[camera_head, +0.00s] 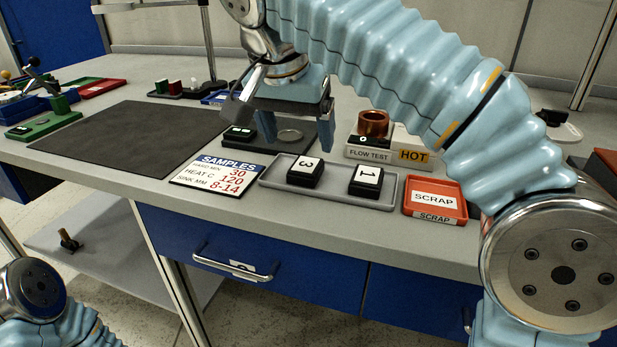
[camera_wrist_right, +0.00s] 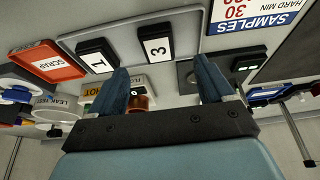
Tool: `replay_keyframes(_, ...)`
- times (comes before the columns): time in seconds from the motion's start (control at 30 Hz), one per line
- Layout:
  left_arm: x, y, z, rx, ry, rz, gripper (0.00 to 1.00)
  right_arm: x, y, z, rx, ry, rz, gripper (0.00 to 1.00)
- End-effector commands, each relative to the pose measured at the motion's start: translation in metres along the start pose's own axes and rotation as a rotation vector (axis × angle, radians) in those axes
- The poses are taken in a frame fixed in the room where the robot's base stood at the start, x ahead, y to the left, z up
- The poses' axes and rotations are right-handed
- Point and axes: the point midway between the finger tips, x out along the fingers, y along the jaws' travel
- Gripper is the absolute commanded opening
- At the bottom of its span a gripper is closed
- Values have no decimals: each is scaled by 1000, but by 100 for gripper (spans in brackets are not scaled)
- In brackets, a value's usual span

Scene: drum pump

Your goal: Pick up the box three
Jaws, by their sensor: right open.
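Box three (camera_head: 305,172) is a black box with a white label reading 3, lying flat in the grey tray (camera_head: 333,197). It also shows in the right wrist view (camera_wrist_right: 154,46). My right gripper (camera_head: 296,132) is open and empty, over the area just behind the tray and apart from the box. In the right wrist view its two blue fingers (camera_wrist_right: 163,72) are spread wide, with box three beyond their tips. Only part of my left arm shows at the lower left; its gripper is out of view.
Box one (camera_head: 366,181) shares the tray, right of box three. A red scrap bin (camera_head: 435,199) stands to the right and a samples card (camera_head: 212,171) to the left. A flow test stand (camera_head: 370,154) is behind the tray. A bare dark mat (camera_head: 125,134) lies farther left.

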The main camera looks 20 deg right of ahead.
Motion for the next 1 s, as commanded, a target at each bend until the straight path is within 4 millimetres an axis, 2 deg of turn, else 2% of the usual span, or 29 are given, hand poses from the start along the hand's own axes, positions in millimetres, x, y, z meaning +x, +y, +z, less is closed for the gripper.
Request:
replay_keyframes(0.03,4,-2,0,-1,1,-1,52,9,0,1,0,0,1,81)
replay_keyframes(0.23,7,-4,-1,-2,3,-2,52,25,2,0,1,0,1,81)
replay_keyframes(0.5,15,-11,-3,-7,8,-7,52,65,3,1,1,-1,1,81)
replay_keyframes(0.77,15,-11,-3,-7,8,-8,52,68,3,0,1,0,-1,81)
replay_keyframes(0.87,15,-11,-3,-7,8,-7,52,68,3,0,0,0,-1,69)
replay_keyframes(1.0,15,-11,-3,-7,9,-7,52,68,3,0,0,0,-1,47)
